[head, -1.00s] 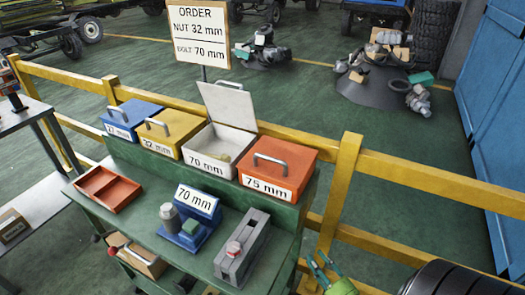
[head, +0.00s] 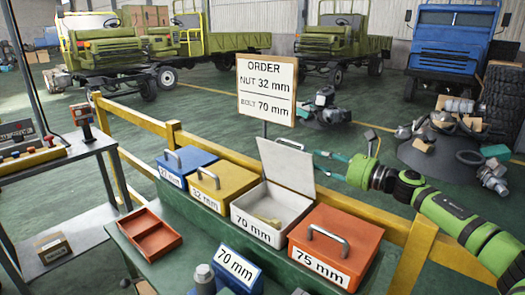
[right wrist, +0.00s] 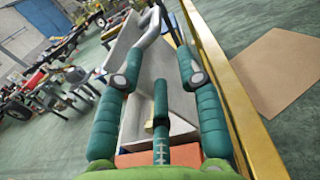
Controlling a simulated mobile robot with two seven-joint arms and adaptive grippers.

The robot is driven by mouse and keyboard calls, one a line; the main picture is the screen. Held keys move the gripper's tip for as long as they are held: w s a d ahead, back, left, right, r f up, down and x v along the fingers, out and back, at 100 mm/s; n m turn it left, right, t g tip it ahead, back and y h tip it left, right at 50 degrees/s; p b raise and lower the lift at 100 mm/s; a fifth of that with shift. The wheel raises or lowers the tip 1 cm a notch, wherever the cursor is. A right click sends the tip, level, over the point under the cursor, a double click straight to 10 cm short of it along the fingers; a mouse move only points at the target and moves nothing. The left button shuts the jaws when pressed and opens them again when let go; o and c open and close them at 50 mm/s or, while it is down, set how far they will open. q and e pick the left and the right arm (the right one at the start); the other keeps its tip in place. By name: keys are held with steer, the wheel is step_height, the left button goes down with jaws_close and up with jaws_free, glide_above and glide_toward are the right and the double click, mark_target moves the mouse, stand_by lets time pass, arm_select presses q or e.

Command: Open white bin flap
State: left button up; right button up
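The white bin (head: 250,233), labelled 70 mm, stands between the yellow and orange bins. Its flap (head: 287,167) stands raised, with a metal handle (head: 289,144) at its top edge. A yellowish piece (head: 268,220) lies inside the bin. My right gripper (head: 322,166) is beside the flap's right edge, its teal fingers spread and apparently empty. In the right wrist view the open fingers (right wrist: 158,62) point along the flap and its handle (right wrist: 151,24); whether they touch is unclear. My left gripper is not in view.
Blue (head: 184,165), yellow (head: 222,186) and orange (head: 335,246) lidded bins flank the white one. A yellow rail (head: 385,222) runs behind and to the right. An order sign (head: 267,88) rises behind. A red tray (head: 150,236) sits on the green bench.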

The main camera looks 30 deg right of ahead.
mark_target(299, 146)
steer(key=p+x, duration=0.1)
steer(key=x, duration=0.1)
steer(key=r+p+x, duration=0.1)
steer(key=x, duration=0.2)
steer(key=p+x, duration=0.1)
steer(key=x, duration=0.1)
steer(key=shift+w+r, duration=0.2)
steer(key=shift+r, duration=0.2)
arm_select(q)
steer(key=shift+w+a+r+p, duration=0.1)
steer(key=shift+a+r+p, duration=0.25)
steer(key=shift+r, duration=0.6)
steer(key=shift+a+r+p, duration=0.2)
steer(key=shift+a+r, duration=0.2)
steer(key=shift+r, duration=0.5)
arm_select(e)
steer(key=shift+w+a+f, duration=0.2)
steer(key=shift+w, duration=0.35)
jaws_close()
